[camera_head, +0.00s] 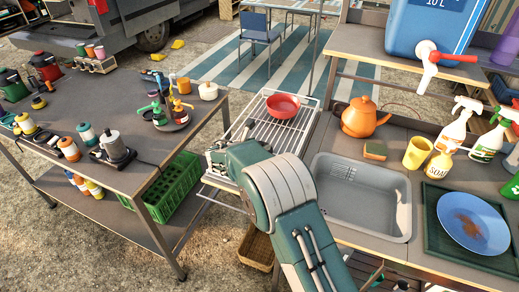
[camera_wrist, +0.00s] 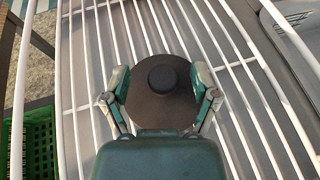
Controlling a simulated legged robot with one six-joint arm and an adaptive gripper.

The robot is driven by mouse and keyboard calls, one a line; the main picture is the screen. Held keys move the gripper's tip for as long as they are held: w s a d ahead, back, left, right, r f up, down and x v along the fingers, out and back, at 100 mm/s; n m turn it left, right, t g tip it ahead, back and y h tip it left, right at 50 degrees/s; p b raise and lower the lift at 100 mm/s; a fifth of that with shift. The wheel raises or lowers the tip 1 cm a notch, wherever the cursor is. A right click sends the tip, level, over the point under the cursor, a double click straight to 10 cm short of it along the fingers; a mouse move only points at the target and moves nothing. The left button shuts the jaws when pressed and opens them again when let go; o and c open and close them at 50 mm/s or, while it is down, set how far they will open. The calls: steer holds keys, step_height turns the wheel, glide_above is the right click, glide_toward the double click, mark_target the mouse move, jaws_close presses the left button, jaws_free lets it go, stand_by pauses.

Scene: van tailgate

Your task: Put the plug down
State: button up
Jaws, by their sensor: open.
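The plug (camera_wrist: 150,104) is a dark brown round disc with a black knob on top. In the wrist view it appears to lie flat on the white wire rack (camera_wrist: 228,62). I cannot tell whether a finger touches the disc. The near edge of the disc is hidden by my gripper's body. In the head view my arm covers the plug; the rack (camera_head: 284,133) shows beyond my arm, left of the sink.
A red bowl (camera_head: 283,106) stands at the rack's far end. The grey sink (camera_head: 361,195) is to the right, with an orange kettle (camera_head: 359,117) behind it. A table with bottles (camera_head: 118,148) stands left, with a green crate (camera_head: 172,190) on its lower shelf.

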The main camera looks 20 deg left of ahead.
steer(key=shift+a, duration=0.1)
steer(key=c, duration=0.3)
steer(key=shift+d+r, duration=0.1)
steer(key=shift+d, duration=0.15)
jaws_close()
steer(key=shift+a, duration=0.1)
